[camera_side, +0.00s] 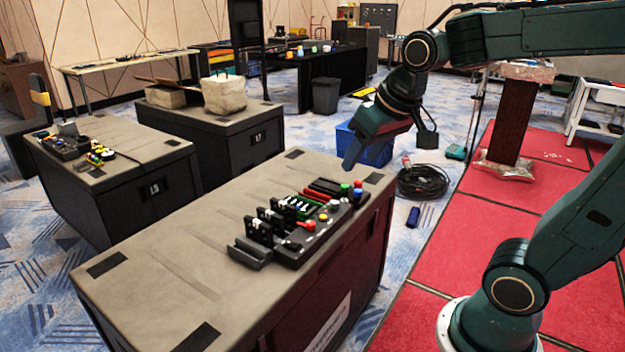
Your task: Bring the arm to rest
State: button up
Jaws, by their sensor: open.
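My dark green arm reaches in from the right side of the picture. My gripper (351,160) points down and to the left, above the far right end of the grey bench (170,262). It is open, and I see nothing between its fingers. A black control panel (290,246) with colored buttons, switches and several upright black modules lies on the bench below and to the left of my gripper. The gripper looks apart from the panel, though the exact gap is hard to tell from this one view.
Behind my gripper stand a blue bin (372,148) and a coiled black cable (422,182) on the floor. Two more grey benches stand at the left, one with another panel (88,150). The left part of the near bench top is clear. Red mats (530,190) cover the right floor.

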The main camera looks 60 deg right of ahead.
jog(key=s+a+f+n, duration=0.1)
jog(key=s+a, duration=0.1)
jog(key=s, duration=0.3)
jog(key=s+a+n+y, duration=0.1)
jog(key=s+a+n, duration=0.1)
jog(key=s, duration=0.3)
jog(key=shift+s+a+f+t, duration=0.25)
jog(key=shift+f+t, duration=0.05)
jog(key=shift+f, duration=0.1)
dwell(0.3)
